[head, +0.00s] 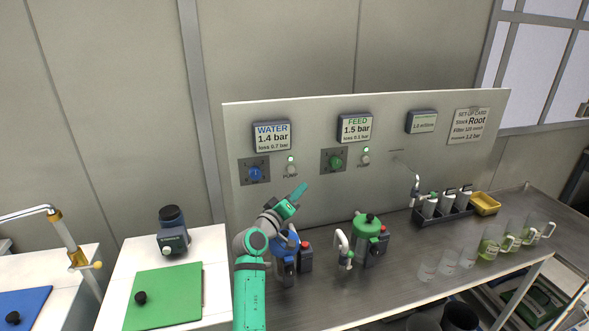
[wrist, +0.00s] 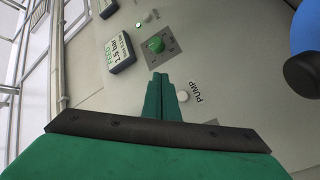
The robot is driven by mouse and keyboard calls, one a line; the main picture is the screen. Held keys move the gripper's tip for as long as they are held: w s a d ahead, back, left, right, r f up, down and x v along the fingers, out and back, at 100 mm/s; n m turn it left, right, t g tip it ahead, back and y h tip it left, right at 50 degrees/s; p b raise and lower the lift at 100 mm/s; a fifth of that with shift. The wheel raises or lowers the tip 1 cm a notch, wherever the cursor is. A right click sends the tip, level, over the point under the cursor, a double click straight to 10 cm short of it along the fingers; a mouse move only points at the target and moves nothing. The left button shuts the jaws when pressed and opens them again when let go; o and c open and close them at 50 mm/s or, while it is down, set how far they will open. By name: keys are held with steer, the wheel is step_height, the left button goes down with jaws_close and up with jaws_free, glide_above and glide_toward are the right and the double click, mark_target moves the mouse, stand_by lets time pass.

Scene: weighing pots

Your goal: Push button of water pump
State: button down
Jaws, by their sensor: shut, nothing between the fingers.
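The water display (head: 272,136) reads 1.4 bar on the upright panel. Below it are a blue knob (head: 255,174), a lit green lamp (head: 291,158) and a small pale round button (head: 291,172). In the wrist view this button (wrist: 183,98) lies beside the printed word PUMP (wrist: 195,92). My gripper (head: 302,187) is shut and empty, its green fingers pointing up at the panel, just below and right of the button in the head view. In the wrist view the fingertips (wrist: 160,76) are beside the button. I cannot tell any contact; the lamp is hidden there.
The feed display (head: 355,127), green knob (head: 336,162) and feed button (head: 366,159) are to the right. A blue vessel (head: 285,243) stands beside my arm, and a green vessel (head: 369,228) farther right. Glass mugs (head: 490,246) stand at the right.

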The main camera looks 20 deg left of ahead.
mark_target(291, 169)
steer(key=w+a, duration=0.1)
steer(key=w, duration=0.1)
steer(key=w+a, duration=0.4)
steer(key=shift+w+a, duration=0.1)
steer(key=shift+w, duration=0.3)
stand_by(0.5)
steer(key=shift+a, duration=0.1)
stand_by(1.1)
steer(key=shift+d, duration=0.2)
steer(key=shift+w+a, duration=0.1)
steer(key=shift+a, duration=0.05)
steer(key=shift+w+a, duration=0.2)
steer(key=shift+w, duration=0.1)
